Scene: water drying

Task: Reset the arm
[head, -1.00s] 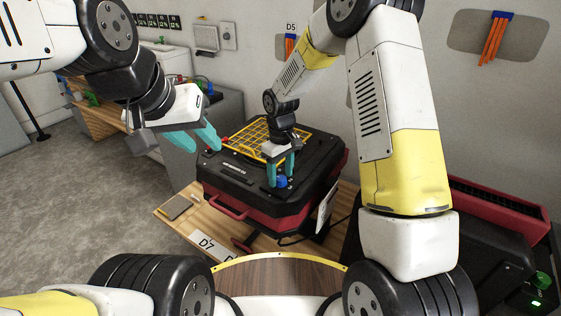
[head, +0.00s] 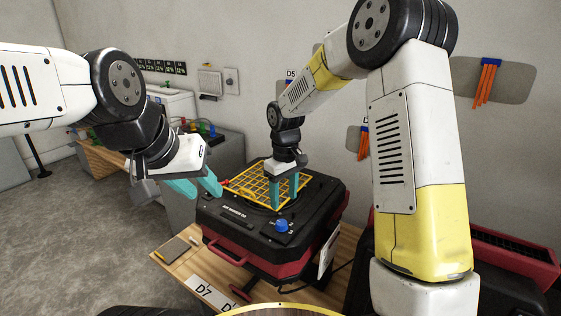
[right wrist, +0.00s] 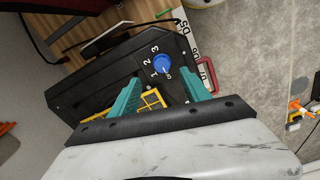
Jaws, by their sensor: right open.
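My right gripper (head: 284,192) is open above the yellow grid (head: 262,184) on top of the black and red machine (head: 232,220). Its teal fingers hold nothing, and I cannot tell if they touch the grid. The blue knob (head: 282,226) is on the machine's top, in front of the right gripper. In the right wrist view the knob (right wrist: 163,64) shows between and beyond the open fingers, with numbers 1, 2 and 3 near it. My left gripper (head: 197,188) is left of the machine with its teal fingers apart and nothing between them.
A wall (head: 270,40) is behind. A red and black case (head: 505,260) is at the right. Grey floor is open at the left.

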